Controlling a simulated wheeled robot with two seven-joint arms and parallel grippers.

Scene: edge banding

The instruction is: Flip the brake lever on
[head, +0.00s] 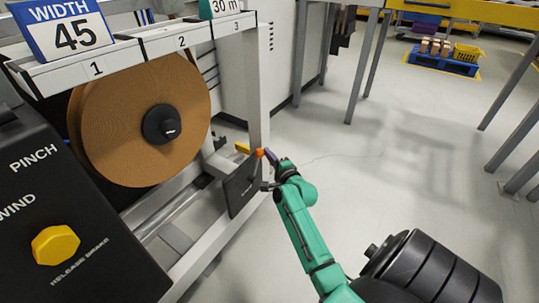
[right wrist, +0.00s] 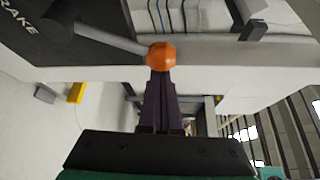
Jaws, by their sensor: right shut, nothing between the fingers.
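The brake lever ends in an orange ball knob (right wrist: 161,56) on a grey rod (right wrist: 112,40). The rod comes out of a dark panel (right wrist: 25,30) lettered "RAKE" in the right wrist view. In the head view the orange knob (head: 260,152) shows small, above the dark plate (head: 241,187) on the machine's side. My right gripper (head: 269,156) is shut and empty. In the right wrist view its fingertips (right wrist: 160,76) are right at the knob; I cannot tell whether they touch it. My left gripper is not in view.
A large brown edge-band roll (head: 150,115) hangs on the machine frame at left. A black control box with a yellow knob (head: 55,245) stands at lower left. Grey table legs (head: 370,60) stand behind. The floor (head: 400,170) to the right is open.

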